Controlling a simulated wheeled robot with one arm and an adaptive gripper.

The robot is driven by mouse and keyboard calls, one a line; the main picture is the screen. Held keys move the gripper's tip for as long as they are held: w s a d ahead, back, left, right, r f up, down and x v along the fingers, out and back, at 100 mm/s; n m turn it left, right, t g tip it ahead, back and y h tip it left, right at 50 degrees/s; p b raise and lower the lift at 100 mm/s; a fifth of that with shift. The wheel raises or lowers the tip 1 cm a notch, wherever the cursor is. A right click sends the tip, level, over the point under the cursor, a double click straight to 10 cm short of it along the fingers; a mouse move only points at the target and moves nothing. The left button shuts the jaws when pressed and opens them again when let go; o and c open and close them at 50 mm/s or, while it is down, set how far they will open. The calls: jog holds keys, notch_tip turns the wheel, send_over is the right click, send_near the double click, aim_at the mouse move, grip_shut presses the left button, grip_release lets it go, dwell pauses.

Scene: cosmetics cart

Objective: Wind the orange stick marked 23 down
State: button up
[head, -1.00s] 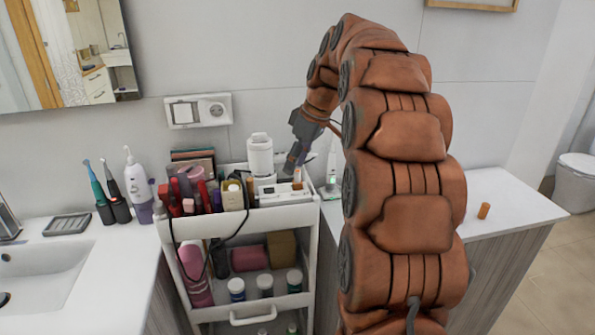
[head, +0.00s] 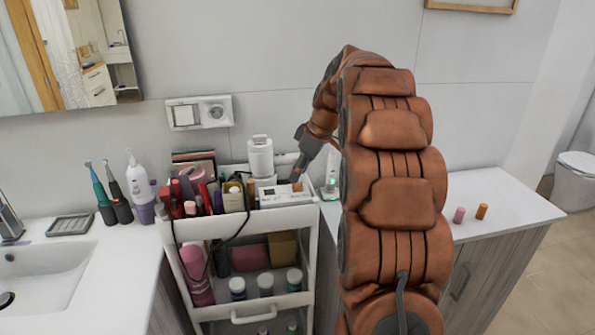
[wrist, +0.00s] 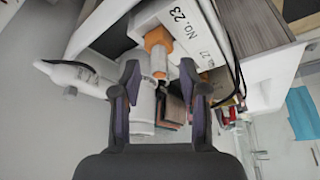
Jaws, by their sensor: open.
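The orange stick (wrist: 158,40) stands by the white box printed "No. 23" (wrist: 182,24) in the wrist view, with a pale section (wrist: 158,66) beyond its orange part. In the head view, the orange stick (head: 297,187) is a small spot at the right end of the white box (head: 284,194) on the cart's top. My gripper (wrist: 159,72) is open, its fingers on either side of the pale section, with gaps showing. In the head view, my gripper (head: 299,170) is low over that end of the box. The stick's far end is hidden.
The cart's top tray (head: 240,222) is crowded with cosmetics. A white bottle (head: 260,158) stands close left of my gripper, and a white device with a green light (head: 331,182) stands right. Pink (head: 459,214) and orange (head: 481,211) cylinders stand on the right counter, otherwise largely clear.

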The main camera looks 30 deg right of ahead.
jog(key=shift+w+a+f, duration=0.1)
jog(key=shift+w+f, duration=0.15)
jog(key=shift+f, duration=0.45)
grip_shut()
